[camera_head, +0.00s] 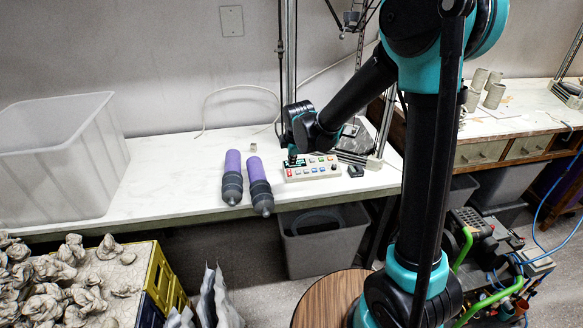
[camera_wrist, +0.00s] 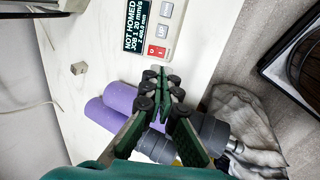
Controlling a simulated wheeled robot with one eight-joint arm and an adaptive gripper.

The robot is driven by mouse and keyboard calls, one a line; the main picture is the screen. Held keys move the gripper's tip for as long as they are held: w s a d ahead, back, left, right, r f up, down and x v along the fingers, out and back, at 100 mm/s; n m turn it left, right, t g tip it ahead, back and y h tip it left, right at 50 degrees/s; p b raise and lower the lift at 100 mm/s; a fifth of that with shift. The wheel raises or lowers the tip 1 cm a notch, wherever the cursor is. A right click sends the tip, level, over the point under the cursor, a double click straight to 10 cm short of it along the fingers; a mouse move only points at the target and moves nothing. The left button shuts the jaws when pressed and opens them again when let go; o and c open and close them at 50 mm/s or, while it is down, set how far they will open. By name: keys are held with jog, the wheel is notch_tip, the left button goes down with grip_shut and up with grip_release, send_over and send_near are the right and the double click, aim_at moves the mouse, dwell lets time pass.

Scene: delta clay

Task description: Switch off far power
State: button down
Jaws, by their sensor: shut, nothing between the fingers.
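A pale control panel (camera_head: 322,172) with a small screen and coloured buttons lies on the white bench. In the wrist view its dark screen (camera_wrist: 147,25) reads "NOT HOMED", "JOB 1 20 mm/s". A red rocker switch (camera_wrist: 157,51) sits at the panel's end beside the screen; which way it is tipped I cannot tell. My gripper (camera_wrist: 162,72) is shut and empty, its tips just short of the red switch in the picture; contact is not clear. In the head view my gripper (camera_head: 292,157) is over the panel's left end, partly hidden by my arm.
Two purple-and-grey cylinders (camera_head: 232,165) lie left of the panel. A small beige cube (camera_head: 253,147) and a small black object (camera_head: 355,171) are on the bench. A clear bin (camera_head: 60,165) stands at the left, a grey bin (camera_head: 325,245) below. Bare bench lies between clear bin and cylinders.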

aim_at(290, 170)
jog(key=v, duration=0.6)
jog(key=shift+r, duration=0.1)
jog(key=shift+w+r, duration=0.35)
jog(key=shift+w, duration=0.25)
jog(key=x, duration=1.4)
